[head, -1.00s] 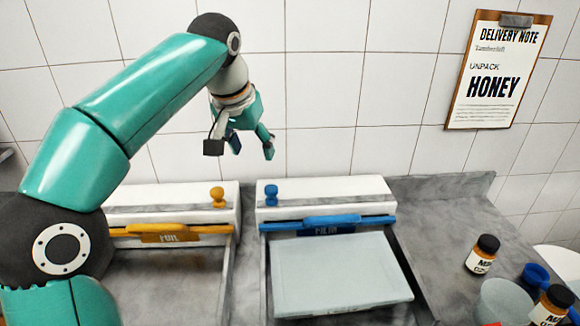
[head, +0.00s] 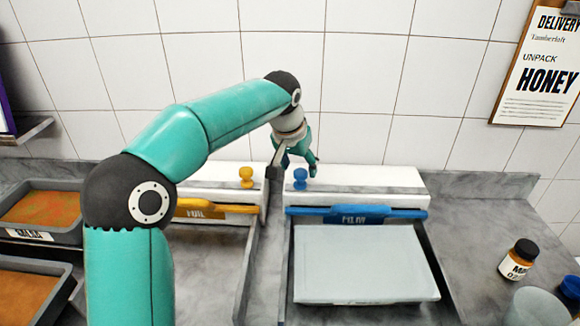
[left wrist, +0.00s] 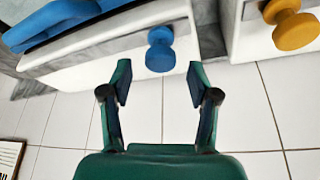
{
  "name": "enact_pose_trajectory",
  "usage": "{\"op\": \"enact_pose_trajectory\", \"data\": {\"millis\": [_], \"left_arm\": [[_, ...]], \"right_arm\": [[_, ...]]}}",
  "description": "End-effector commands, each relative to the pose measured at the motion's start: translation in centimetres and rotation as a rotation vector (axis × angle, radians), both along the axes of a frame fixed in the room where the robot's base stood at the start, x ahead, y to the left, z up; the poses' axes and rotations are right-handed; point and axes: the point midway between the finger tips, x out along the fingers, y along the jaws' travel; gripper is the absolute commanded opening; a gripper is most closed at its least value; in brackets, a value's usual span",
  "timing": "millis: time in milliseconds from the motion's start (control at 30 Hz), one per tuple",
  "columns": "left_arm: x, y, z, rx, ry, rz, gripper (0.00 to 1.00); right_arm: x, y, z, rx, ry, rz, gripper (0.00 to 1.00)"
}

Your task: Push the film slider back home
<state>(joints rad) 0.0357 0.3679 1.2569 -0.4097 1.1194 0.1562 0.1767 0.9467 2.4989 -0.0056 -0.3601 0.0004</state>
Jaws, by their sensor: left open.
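The film slider's blue knob (head: 300,178) stands at the left end of the white film dispenser (head: 365,182), above its blue FILM bar (head: 357,212). My left gripper (head: 299,166) is open, just behind and above the knob. In the left wrist view, the knob (left wrist: 160,48) sits just beyond the gap between the open fingertips (left wrist: 160,80), in line with its middle. I see no contact with it. My right gripper is in neither view.
A foil dispenser with a yellow knob (head: 246,177) stands close on the left. A pale covered tray (head: 365,262) lies in front of the film dispenser. Trays with orange contents (head: 40,208) are far left; a jar (head: 518,260) stands right. Tiled wall rises behind.

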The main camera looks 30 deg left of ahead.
Motion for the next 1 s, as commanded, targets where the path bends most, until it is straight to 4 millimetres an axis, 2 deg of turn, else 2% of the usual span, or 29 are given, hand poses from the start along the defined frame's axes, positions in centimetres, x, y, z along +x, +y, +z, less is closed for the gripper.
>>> {"op": "enact_pose_trajectory", "data": {"millis": [200,533,867,900,1000], "left_arm": [[0.7,0.1,-1.8,0.0,0.001,0.0,0.61],[0.9,0.1,-2.0,0.0,0.0,0.0,0.59],[0.9,0.1,-2.0,0.0,0.0,0.0,0.04],[0.9,0.1,-2.0,0.0,0.0,0.0,0.0],[0.9,0.1,-2.0,0.0,-0.001,0.0,0.0]], "right_arm": [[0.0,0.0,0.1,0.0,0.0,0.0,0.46],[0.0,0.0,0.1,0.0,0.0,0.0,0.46],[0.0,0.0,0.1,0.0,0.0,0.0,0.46],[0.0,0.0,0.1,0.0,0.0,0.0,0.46],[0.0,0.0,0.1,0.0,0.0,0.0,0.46]]}}
